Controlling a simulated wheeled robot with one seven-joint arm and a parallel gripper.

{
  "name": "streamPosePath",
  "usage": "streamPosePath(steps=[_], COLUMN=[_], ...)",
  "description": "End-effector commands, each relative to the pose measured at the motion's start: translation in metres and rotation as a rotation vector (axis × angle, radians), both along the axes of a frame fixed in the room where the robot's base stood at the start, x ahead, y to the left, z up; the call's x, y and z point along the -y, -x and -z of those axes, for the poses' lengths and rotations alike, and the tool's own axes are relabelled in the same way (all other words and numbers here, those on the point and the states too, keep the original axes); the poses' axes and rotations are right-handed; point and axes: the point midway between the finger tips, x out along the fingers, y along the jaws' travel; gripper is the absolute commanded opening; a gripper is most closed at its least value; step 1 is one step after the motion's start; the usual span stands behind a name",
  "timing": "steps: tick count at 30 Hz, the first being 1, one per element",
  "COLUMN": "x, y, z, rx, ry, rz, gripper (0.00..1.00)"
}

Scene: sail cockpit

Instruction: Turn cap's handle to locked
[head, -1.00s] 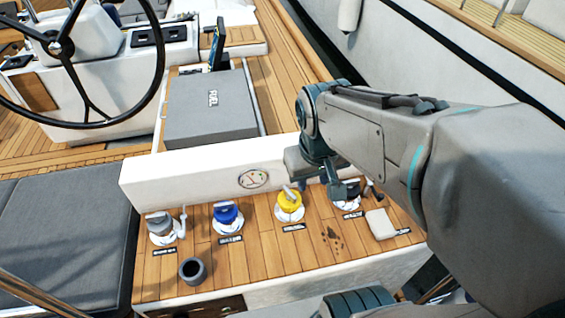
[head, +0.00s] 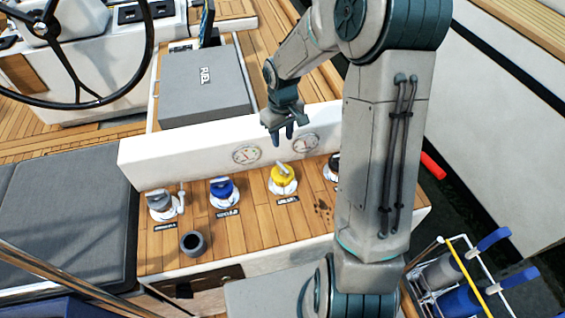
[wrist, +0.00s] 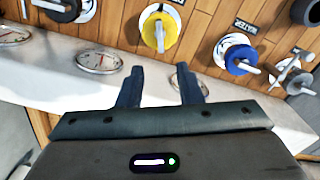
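Several deck caps with handles stand in a row on the wooden ledge: a grey cap (head: 160,201), a blue cap (head: 222,189), a yellow cap (head: 284,177) and a dark cap (head: 333,168) partly hidden behind my arm. The wrist view shows the yellow cap (wrist: 160,34), blue cap (wrist: 240,60), grey cap (wrist: 293,80) and dark cap (wrist: 62,7). I cannot tell from the frames which cap the task means. My gripper (head: 284,132) is above the white panel near the yellow cap, touching no cap. In the wrist view its fingers (wrist: 162,84) are apart and empty.
Round gauges (head: 246,155) sit in the white panel (head: 150,152) behind the caps. A dark cup (head: 193,243) stands at the ledge's front. Blue-handled tools (head: 488,240) are at lower right.

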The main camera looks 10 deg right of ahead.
Motion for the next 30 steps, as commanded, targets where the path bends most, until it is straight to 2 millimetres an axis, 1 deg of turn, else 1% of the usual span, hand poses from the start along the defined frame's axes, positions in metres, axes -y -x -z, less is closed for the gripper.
streamPosePath(steps=[5, 15, 21, 25, 30], x=[0.0, -0.001, -0.001, -0.001, -0.001], y=[0.0, 0.001, 0.001, 0.0, 0.0], z=[0.016, 0.078, 0.11, 0.125, 0.136], rx=[-0.005, -0.006, -0.004, -0.002, -0.001], ry=[-0.001, -0.001, -0.001, 0.0, 0.0], rz=[-0.002, -0.003, -0.004, -0.003, -0.002], gripper=[0.32, 0.32, 0.32, 0.32, 0.32])
